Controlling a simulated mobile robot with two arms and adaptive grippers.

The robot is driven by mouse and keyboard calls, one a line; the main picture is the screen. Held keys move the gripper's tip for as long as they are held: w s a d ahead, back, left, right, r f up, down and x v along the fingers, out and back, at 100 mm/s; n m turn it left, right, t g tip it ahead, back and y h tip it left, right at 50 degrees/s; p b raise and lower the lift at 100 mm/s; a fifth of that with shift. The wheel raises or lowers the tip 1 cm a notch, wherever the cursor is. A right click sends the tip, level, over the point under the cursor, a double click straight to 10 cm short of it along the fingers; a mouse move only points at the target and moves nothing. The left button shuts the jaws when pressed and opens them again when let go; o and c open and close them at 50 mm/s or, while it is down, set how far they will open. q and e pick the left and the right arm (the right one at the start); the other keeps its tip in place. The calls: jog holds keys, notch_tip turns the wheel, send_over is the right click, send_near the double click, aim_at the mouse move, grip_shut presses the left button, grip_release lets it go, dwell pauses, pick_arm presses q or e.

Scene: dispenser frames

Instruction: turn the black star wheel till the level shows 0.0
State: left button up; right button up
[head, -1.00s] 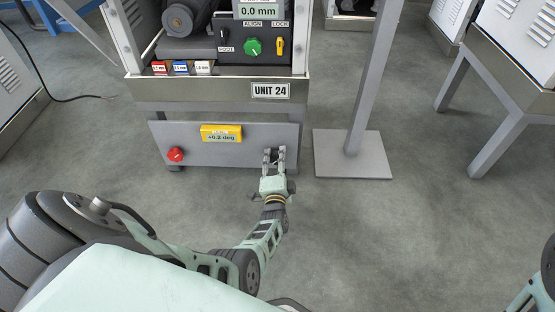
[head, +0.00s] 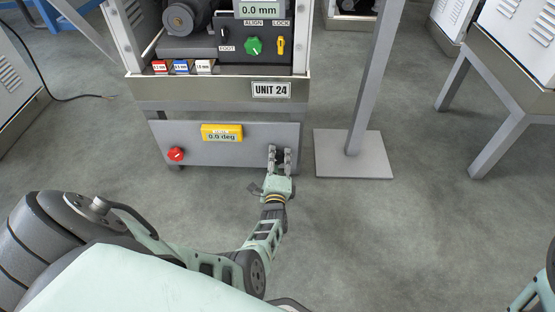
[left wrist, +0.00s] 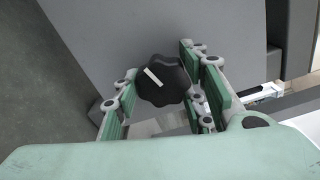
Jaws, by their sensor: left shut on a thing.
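The black star wheel (left wrist: 163,80) with a white mark sits between the finger pads of my left gripper (left wrist: 160,85) in the left wrist view. The white mark slants from upper left to lower right in the wrist view. The yellow level (head: 222,133) on the panel's top edge reads 0.0 deg. My right gripper is out of view.
A red knob (head: 176,154) is at the panel's left end. Above are the UNIT 24 plate (head: 271,90), a green knob (head: 253,46), a yellow lock lever (head: 281,44) and a 0.0 mm display (head: 261,10). A grey post on a base plate (head: 352,163) stands close on the right.

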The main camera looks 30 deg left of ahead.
pick_arm(q)
jog(key=shift+d+f, duration=0.1)
jog(key=o, duration=1.1)
jog(key=shift+w+f, duration=0.1)
jog(key=shift+c, duration=0.2)
